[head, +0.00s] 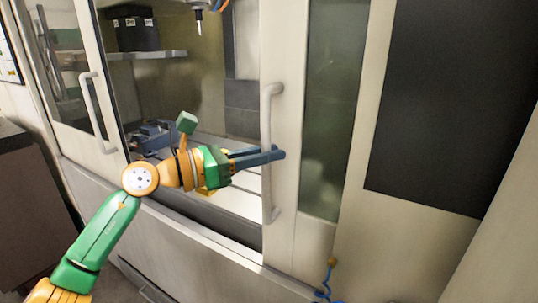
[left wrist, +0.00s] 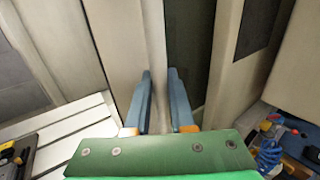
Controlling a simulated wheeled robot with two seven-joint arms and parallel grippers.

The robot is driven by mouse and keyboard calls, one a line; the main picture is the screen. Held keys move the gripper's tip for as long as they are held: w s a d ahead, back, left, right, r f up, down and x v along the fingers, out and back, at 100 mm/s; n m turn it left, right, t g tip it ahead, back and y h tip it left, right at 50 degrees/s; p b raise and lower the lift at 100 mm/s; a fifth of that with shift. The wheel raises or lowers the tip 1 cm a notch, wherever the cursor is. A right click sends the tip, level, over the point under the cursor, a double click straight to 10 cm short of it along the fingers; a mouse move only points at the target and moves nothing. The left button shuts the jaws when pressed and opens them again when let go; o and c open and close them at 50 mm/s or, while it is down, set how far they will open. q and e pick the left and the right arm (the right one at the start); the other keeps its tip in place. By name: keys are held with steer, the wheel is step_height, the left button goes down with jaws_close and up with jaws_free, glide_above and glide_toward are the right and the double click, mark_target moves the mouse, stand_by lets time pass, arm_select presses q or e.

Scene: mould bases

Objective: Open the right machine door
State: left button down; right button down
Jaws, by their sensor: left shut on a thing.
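The right machine door (head: 288,60) is a pale framed panel with a narrow dark window (head: 333,110). Its vertical light grey handle (head: 267,190) stands along the door's left edge. My left gripper (head: 280,154) reaches in from the left, its blue fingers at the handle's middle, shut on it. In the left wrist view the fingers (left wrist: 160,72) stand on either side of the pale handle bar (left wrist: 154,35). A wide gap is open between this door and the left door. My right gripper is in neither view.
The left machine door (head: 72,95) has its own handle (head: 97,112). Through the gap show a blue vise (head: 152,136), a shelf with a black box (head: 136,32) and a spindle (head: 198,10). A blue coiled hose (head: 325,290) hangs low at the right.

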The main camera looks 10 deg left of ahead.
arm_select(q)
steer(key=shift+r, duration=0.35)
steer(key=c, duration=0.8)
jaws_free()
steer(key=shift+o, duration=0.2)
steer(key=shift+s+d+f, duration=0.1)
steer(key=shift+s+d, duration=0.05)
steer(key=b+v, duration=0.3)
steer(key=v, duration=0.4)
steer(key=shift+b, duration=0.35)
